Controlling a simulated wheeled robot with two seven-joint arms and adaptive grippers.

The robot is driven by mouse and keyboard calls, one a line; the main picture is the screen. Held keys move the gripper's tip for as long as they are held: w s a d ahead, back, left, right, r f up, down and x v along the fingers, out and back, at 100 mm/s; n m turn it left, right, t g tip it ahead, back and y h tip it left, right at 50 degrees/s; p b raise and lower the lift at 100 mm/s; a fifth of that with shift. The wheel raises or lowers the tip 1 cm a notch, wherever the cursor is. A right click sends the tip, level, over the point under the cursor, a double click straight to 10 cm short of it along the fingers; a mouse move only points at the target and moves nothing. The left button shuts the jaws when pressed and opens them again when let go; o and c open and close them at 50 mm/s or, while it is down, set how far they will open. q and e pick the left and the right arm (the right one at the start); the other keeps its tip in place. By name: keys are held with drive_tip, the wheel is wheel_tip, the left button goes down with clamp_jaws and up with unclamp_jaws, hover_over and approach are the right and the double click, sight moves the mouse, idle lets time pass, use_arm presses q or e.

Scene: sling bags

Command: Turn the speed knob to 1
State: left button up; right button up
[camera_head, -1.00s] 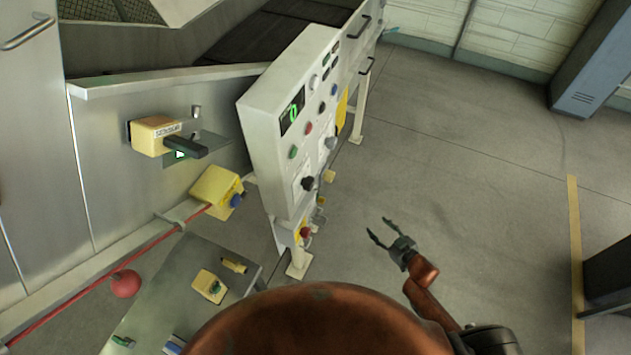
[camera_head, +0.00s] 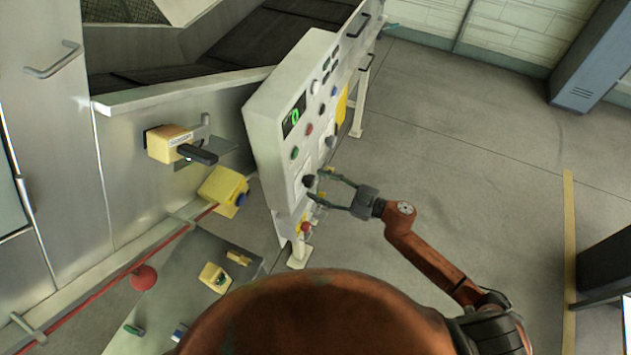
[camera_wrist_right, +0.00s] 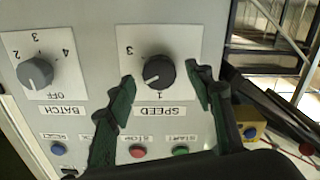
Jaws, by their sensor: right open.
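The speed knob (camera_wrist_right: 159,71) is a dark round knob on a white plate labelled SPEED, upside down in the right wrist view. A 3 and a 1 show on its plate, and a pale mark on the knob faces lower left. In the head view it is the black knob (camera_head: 309,181) low on the grey control panel (camera_head: 262,135). My right gripper (camera_head: 318,186) is open in front of it. In the wrist view its green fingers (camera_wrist_right: 160,78) stand on either side of the knob, with gaps showing. My left gripper is out of view.
The grey BATCH knob (camera_wrist_right: 35,73) is left of the speed knob in the wrist view. A red STOP button (camera_wrist_right: 137,151) and green START button (camera_wrist_right: 180,151) sit close to my fingers. The panel's display (camera_head: 294,116) shows a green 0. Open floor lies to the right.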

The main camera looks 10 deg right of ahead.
drive_tip(key=shift+x, duration=0.85)
drive_tip(key=shift+c, duration=0.3)
drive_tip(key=c, duration=1.1)
